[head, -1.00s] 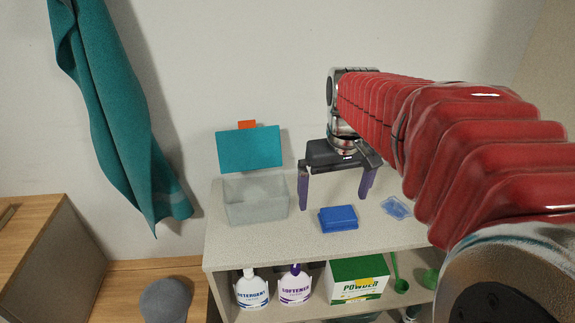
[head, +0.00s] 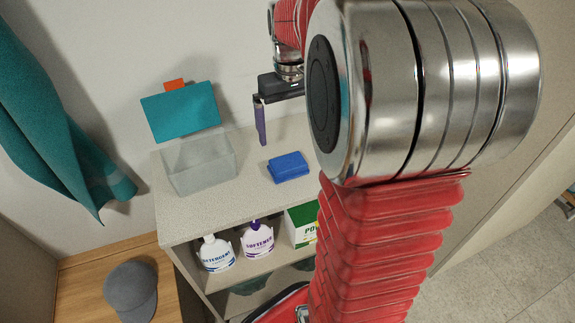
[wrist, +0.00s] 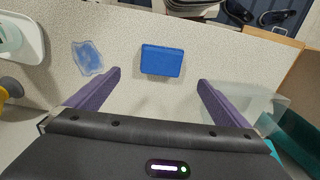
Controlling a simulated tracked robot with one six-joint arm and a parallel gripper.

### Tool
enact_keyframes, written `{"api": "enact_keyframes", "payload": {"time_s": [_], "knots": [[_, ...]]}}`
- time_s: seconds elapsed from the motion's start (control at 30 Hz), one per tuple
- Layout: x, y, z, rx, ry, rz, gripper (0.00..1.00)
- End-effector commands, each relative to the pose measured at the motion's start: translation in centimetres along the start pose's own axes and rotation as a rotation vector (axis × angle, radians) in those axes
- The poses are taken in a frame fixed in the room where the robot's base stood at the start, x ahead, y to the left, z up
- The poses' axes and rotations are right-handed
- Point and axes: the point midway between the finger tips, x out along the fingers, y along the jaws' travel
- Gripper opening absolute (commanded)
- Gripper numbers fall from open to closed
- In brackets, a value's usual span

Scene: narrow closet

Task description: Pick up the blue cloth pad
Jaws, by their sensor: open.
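The blue cloth pad (head: 288,167) lies flat on the speckled top of a shelf unit. In the wrist view the pad (wrist: 162,61) is ahead of my gripper (wrist: 160,82), roughly centred between its two purple fingers and apart from them. My gripper is open and empty. In the head view one purple finger (head: 260,122) shows above the shelf top, behind and left of the pad. The other finger is hidden behind my arm.
A clear bin (head: 200,160) with a teal lid raised (head: 181,111) stands left of the pad. A pale blue gel-like packet (wrist: 88,57) lies left in the wrist view. Detergent (head: 215,254) and softener (head: 257,239) bottles and a powder box (head: 303,225) stand on the shelf below.

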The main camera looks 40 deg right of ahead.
Motion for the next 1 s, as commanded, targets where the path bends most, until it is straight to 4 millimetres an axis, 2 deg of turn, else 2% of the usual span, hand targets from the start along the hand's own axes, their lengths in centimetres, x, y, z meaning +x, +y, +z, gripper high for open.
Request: {"api": "enact_keyframes", "payload": {"time_s": [0.3,0.43,0.57,0.87,1.0], "knots": [[5.0,-0.1,0.1,-0.002,-0.004,-0.001,1.0],[6.6,-0.2,0.0,-0.002,-0.002,-0.001,1.0],[7.2,-0.2,0.0,-0.003,-0.001,0.0,1.0],[7.2,-0.2,0.0,-0.004,0.0,0.0,1.0],[8.1,-0.3,0.0,-0.004,-0.002,-0.001,1.0]]}}
